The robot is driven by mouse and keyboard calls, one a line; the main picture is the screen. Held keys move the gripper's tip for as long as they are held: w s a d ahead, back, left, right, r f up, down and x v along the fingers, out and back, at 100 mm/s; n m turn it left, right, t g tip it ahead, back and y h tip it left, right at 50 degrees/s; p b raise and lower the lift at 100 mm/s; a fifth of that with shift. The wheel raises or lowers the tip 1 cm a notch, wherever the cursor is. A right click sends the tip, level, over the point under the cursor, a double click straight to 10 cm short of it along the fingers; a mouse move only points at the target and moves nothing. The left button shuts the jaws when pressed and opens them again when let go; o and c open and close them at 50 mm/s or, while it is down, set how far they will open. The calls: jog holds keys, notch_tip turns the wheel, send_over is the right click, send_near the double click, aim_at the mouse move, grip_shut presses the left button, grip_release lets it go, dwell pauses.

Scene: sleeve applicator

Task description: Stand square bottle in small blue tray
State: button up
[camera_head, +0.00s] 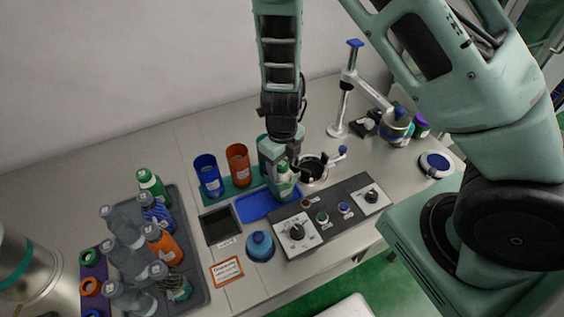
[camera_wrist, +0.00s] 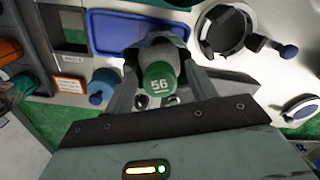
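A bottle with a green cap marked 56 (camera_wrist: 158,82) is between the two fingers of my gripper (camera_wrist: 160,78). It looks like the square bottle, though its shape is largely hidden. My gripper (camera_head: 281,160) appears shut on it, with a finger against each side. In the head view the bottle (camera_head: 284,189) is upright at the right end of the small blue tray (camera_head: 252,208). The tray also shows behind the bottle in the wrist view (camera_wrist: 108,36). I cannot tell whether the bottle's base touches the tray floor.
A black tray (camera_head: 221,226) adjoins on the left. Blue (camera_head: 208,176) and orange (camera_head: 238,165) cups stand behind. A control panel (camera_head: 330,214) and a round black-rimmed fixture (camera_head: 313,168) are on the right. A grey crate (camera_head: 196,284) with several bottles is at the left.

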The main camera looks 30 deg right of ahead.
jog(key=shift+r, duration=0.15)
notch_tip(320, 180, up, 12)
jog(key=p, duration=0.2)
jog(key=s+a+r+m, duration=0.2)
jog(key=s+r+m, duration=0.2)
jog(key=m, duration=0.7)
jog(key=s+a+r+m, duration=0.3)
jog(key=s+r+m, duration=0.1)
jog(key=s+m, duration=0.5)
jog(key=s+a+r+m, duration=0.2)
jog(key=s+r+m, duration=0.3)
jog(key=m, duration=0.7)
jog(key=shift+s+a+m+y, duration=0.3)
jog(key=shift+s+a, duration=0.1)
jog(key=shift+s, duration=0.65)
jog(key=shift+f, duration=0.1)
notch_tip(320, 180, down, 7)
jog(key=b, duration=0.6)
jog(key=shift+b, duration=0.35)
